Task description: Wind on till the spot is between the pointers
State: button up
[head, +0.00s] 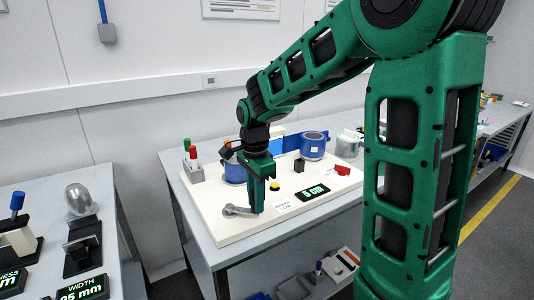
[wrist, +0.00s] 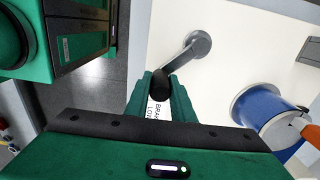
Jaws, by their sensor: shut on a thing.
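My gripper (head: 257,207) points down at the front left of the white board (head: 225,228). In the wrist view my gripper (wrist: 160,88) is shut on the black knob (wrist: 160,76) of a grey crank (wrist: 183,55). The crank (head: 236,210) lies to the left of the fingers in the head view. A blue drum (head: 233,172) stands behind my gripper, partly hidden; it also shows in the wrist view (wrist: 262,106). A blue strip (head: 284,143) shows between the drums. I cannot make out the spot or the pointers.
A black display reading 5 cm (head: 314,193), a white label (head: 283,207) and a yellow button (head: 274,186) are right of my gripper. A black block (head: 299,165) and a red piece (head: 343,170) lie behind. A grey holder (head: 193,173) has red and green pegs.

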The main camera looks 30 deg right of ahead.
jog(key=shift+s, duration=0.15)
jog(key=shift+s+a, duration=0.45)
jog(key=shift+a, duration=0.15)
dwell(0.3)
jog(key=shift+s+a, duration=0.35)
jog(key=shift+a, duration=0.2)
jog(key=shift+s+a, duration=0.15)
jog(key=shift+a, duration=0.25)
jog(key=shift+s+a, duration=0.1)
jog(key=shift+a, duration=0.2)
